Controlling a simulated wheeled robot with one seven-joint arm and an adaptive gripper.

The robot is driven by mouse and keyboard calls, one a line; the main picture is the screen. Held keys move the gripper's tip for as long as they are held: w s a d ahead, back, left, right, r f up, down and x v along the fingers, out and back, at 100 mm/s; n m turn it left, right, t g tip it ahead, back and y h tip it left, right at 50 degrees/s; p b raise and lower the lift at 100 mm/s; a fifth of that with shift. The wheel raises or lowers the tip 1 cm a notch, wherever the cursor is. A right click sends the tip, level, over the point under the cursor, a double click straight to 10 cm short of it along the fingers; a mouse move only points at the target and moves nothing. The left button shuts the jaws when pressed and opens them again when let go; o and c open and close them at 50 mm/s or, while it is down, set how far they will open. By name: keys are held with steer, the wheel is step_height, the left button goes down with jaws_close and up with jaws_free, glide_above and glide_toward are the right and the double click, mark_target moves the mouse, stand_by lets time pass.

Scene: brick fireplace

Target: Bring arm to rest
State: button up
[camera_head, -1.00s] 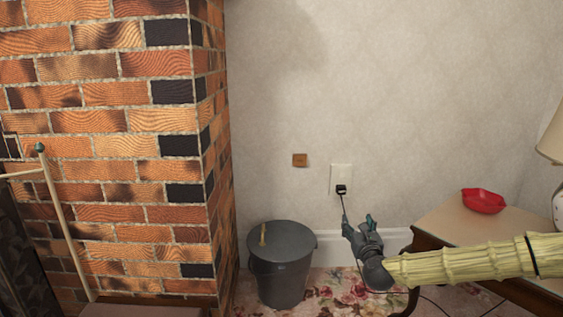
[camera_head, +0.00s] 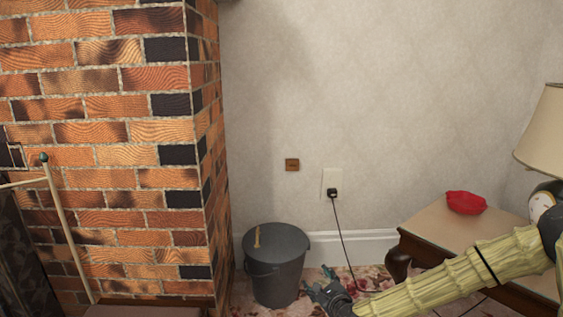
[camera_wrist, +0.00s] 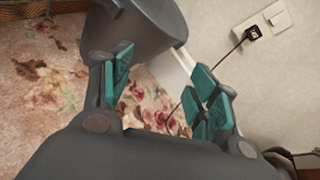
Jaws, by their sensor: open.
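My gripper (camera_head: 322,288) is low over the floral carpet, to the right of the grey bucket and below the wall outlet in the head view. In the wrist view my gripper (camera_wrist: 165,95) shows its teal-padded fingers spread apart, with nothing between them. My arm reaches in from the right, in front of the wooden side table.
A grey bucket (camera_head: 275,275) stands by the brick fireplace (camera_head: 110,215). A black plug (camera_head: 332,193) sits in the wall outlet, its cord trailing down to the carpet.

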steer(key=s+a+f+n+g+p, duration=0.1)
steer(key=s+f+n+g+p, duration=0.25)
steer(key=s, duration=0.55)
steer(key=s+a+f+n+g, duration=0.1)
steer(key=s+f+n+g, duration=0.1)
steer(key=s+f+n, duration=0.5)
steer(key=s+a+f+n+g+p, duration=0.2)
steer(key=s+f+n, duration=0.1)
steer(key=s, duration=0.7)
steer(key=s+d+r+n+g+h+p, duration=0.1)
steer(key=s+d+n+g+p, duration=0.1)
steer(key=s+d+n, duration=0.45)
steer(key=s+d+r+n+g+h+p, duration=0.1)
steer(key=s+d+n+g+h+p, duration=0.15)
steer(key=s, duration=0.75)
steer(key=s+d+r+n+g+p, duration=0.1)
steer(key=s+d+n+g+p, duration=0.2)
steer(key=s+d, duration=0.4)
step_height(320, 180, up, 37)
steer(key=s+a+n+p, duration=0.1)
steer(key=p, duration=3.5)
steer(key=shift+t+p, duration=0.35)
steer(key=shift+t, duration=0.05)
steer(key=shift+a+f, duration=0.1)
